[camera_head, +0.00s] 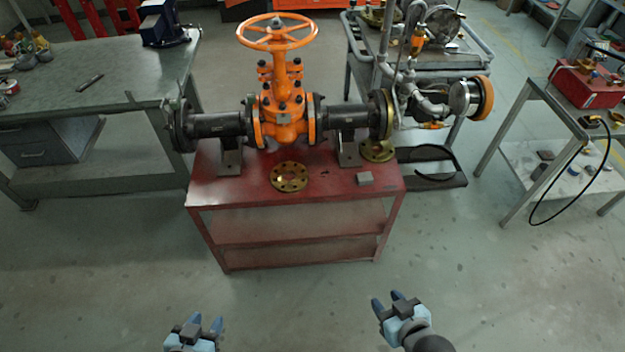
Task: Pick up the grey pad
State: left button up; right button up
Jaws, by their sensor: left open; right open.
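The grey pad (364,178) is a small block lying flat on the red bench top (335,187), near its front right corner. My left gripper (206,322) is at the bottom of the head view, in front of the bench and left of the pad, open and empty. My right gripper (388,302) is at the bottom, slightly right of the pad in the picture and well short of the bench, open and empty. Neither gripper touches anything.
The orange gate valve (281,110) with dark pipes stands on the bench. A brass flange (289,177) lies left of the pad; another flange (378,150) lies behind it. A grey workbench (95,75) stands left, a cart (430,65) behind right. The floor in front is clear.

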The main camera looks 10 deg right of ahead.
aim_at(362, 178)
jog(key=i+z, duration=0.15)
jog(key=z, duration=0.25)
jog(key=i+j+z, duration=0.15)
jog(key=z, duration=0.3)
jog(key=i+j+z, duration=0.1)
jog(key=i+j, duration=0.35)
jog(key=j, duration=0.25)
jog(key=i+j+z, duration=0.15)
jog(key=i+j, duration=0.25)
jog(key=j, duration=0.3)
jog(key=z, duration=0.05)
